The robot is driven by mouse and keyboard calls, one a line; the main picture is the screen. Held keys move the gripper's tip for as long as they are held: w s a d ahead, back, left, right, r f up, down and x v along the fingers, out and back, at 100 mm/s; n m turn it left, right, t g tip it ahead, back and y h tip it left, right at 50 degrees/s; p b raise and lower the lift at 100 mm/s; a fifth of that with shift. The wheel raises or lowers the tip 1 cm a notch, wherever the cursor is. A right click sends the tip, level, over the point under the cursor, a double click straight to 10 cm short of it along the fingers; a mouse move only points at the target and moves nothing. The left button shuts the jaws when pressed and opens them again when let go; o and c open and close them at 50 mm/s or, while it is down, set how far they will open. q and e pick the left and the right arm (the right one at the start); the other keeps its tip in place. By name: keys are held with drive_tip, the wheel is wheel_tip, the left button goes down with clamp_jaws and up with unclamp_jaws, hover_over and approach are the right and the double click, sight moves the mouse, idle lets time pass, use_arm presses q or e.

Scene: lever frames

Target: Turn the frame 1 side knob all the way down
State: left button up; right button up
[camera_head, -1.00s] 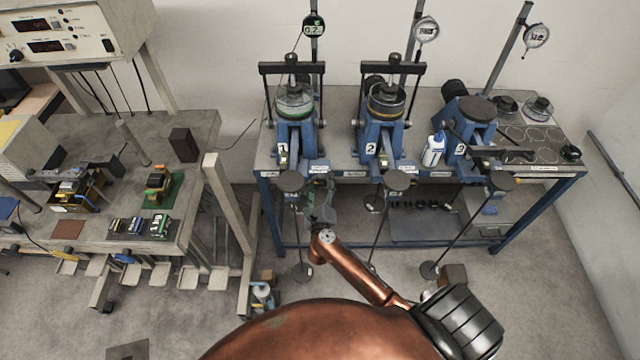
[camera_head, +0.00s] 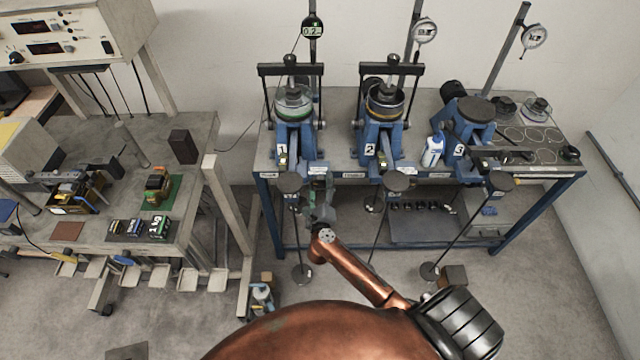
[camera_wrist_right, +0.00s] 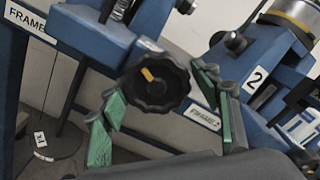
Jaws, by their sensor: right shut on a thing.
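Frame 1 (camera_head: 296,135) is the leftmost blue lever frame on the bench, marked with a 1. Its side knob (camera_wrist_right: 155,82) is black and lobed with a yellow mark, which points to the upper left in the right wrist view. My right gripper (camera_head: 320,203) is low at the bench's front edge, just right of frame 1's hanging weight rod. The knob is hidden in the head view. My left gripper is not in view.
Frame 2 (camera_head: 378,135) stands close to the right, and frame 3 (camera_head: 464,135) beyond it with a white bottle (camera_head: 432,151) between. Hanging rods with round pads, such as the pad (camera_head: 397,181), stand in front of the bench. A grey side table (camera_head: 200,150) is at the left.

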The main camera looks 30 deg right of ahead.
drive_tip(key=shift+a+f+n, duration=0.15)
drive_tip(key=shift+a+n, duration=0.1)
drive_tip(key=shift+n, duration=0.55)
drive_tip(key=shift+c, duration=0.2)
drive_tip(key=o, duration=1.3)
drive_tip(key=shift+w+f, duration=0.1)
drive_tip(key=shift+f, duration=0.05)
drive_tip(key=shift+o, duration=0.8)
drive_tip(key=shift+w+a, duration=0.1)
drive_tip(key=shift+w, duration=0.1)
drive_tip(key=shift+s, duration=0.15)
drive_tip(key=shift+s+p, duration=0.4)
drive_tip(key=shift+s, duration=0.1)
drive_tip(key=shift+p+v, duration=0.8)
drive_tip(key=shift+v, duration=1.65)
